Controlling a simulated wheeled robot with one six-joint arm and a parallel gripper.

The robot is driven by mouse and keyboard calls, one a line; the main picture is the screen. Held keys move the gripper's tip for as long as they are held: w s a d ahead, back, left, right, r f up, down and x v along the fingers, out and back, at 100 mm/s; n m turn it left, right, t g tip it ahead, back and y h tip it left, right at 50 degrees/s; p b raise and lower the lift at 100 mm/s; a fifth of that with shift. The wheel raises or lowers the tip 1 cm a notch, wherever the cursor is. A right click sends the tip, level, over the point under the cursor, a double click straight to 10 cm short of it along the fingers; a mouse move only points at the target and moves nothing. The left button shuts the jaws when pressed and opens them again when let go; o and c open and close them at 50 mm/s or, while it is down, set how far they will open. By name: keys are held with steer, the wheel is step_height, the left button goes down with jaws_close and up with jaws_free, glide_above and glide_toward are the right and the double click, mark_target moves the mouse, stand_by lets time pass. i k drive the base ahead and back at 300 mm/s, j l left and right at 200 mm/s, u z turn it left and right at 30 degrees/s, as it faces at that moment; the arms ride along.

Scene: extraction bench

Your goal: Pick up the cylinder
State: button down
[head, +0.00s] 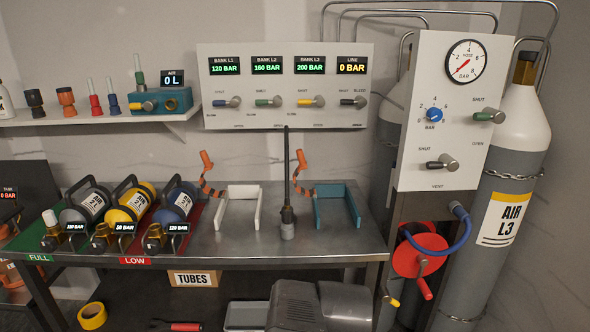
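Three small cylinders lie side by side on the left of the bench, each with a brass valve toward the front and a dark carry frame. One is grey (88,203), one is yellow (128,207) and one is blue (176,200). Small displays stand by their valves; the middle one seems to read 50 BAR. A tall cylinder (507,215) labelled AIR L3 stands chained at the right. My gripper is not visible in this view.
An empty white cradle (239,208) and teal cradle (338,208) sit on the bench (240,245). A thin dark upright rod (287,170) stands between them, with orange-ended hoses (207,165) nearby. A gauge panel (445,110) and red reel (419,256) are at the right.

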mark_target(138, 200)
steer(key=u, duration=1.35)
